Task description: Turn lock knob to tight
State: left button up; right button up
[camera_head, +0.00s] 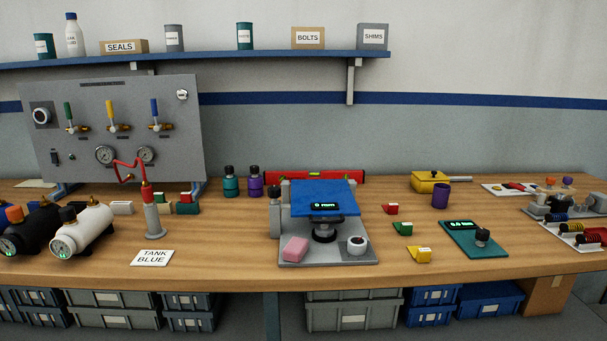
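A grey test fixture (335,258) with a blue seat plate (323,192) stands in the middle of the bench. A small dark display with green text (324,206) sits at the front of the blue plate. A round black knob-like part (324,232) is under the plate. A white-and-dark round knob (357,245) is at the base's front right. I cannot tell which of these is the lock knob, and their markings are too small to read. A pink block (295,249) lies on the base's front left. Neither of my grippers is in view.
Red, green and yellow wedges (403,228) and a teal device with a black knob (474,239) are to the right. A red level (315,177) lies behind.

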aim_at(274, 192)
jog(key=i+l, duration=0.2)
jog(key=i, duration=0.2)
jog(key=i+l, duration=0.2)
jog(key=i, duration=0.2)
jog(key=u, duration=0.05)
